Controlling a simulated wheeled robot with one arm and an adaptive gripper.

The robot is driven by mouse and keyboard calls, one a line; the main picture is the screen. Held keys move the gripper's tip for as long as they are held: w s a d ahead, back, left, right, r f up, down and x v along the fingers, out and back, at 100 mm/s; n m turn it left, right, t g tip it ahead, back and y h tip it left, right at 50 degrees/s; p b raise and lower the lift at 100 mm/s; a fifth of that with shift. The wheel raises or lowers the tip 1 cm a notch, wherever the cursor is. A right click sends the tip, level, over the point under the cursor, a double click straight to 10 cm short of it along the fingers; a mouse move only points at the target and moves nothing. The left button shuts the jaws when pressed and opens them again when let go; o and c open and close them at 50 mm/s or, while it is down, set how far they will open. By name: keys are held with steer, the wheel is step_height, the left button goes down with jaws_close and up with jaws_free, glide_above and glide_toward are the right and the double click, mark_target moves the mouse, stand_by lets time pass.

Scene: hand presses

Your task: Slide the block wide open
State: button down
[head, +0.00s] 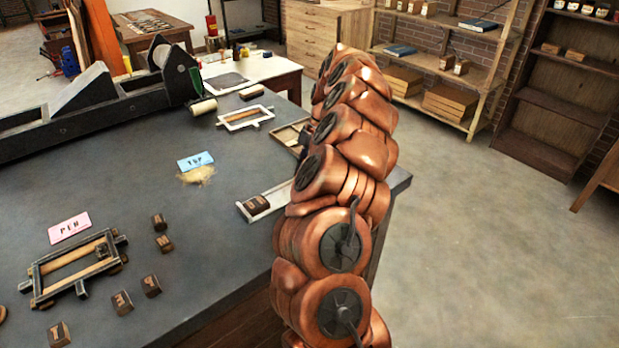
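A small dark letter block (257,205) sits at the left end of a pale, shallow channel (281,190) near the table's right side. The channel's right end is hidden behind my arm. Other dark letter blocks lie loose at the front left, such as one block (151,286) near the front edge. I cannot tell which of these the task means by the block. My copper arm rises through the middle of the head view. My gripper does not show, so its state and distance from the block cannot be seen.
The dark table (200,255) holds a dark-edged frame (72,268) by a pink card (69,228). A blue card (196,161), white frame (245,117), roller (203,106) and partly hidden tray (288,134) lie further back. A large press (95,105) fills the back left.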

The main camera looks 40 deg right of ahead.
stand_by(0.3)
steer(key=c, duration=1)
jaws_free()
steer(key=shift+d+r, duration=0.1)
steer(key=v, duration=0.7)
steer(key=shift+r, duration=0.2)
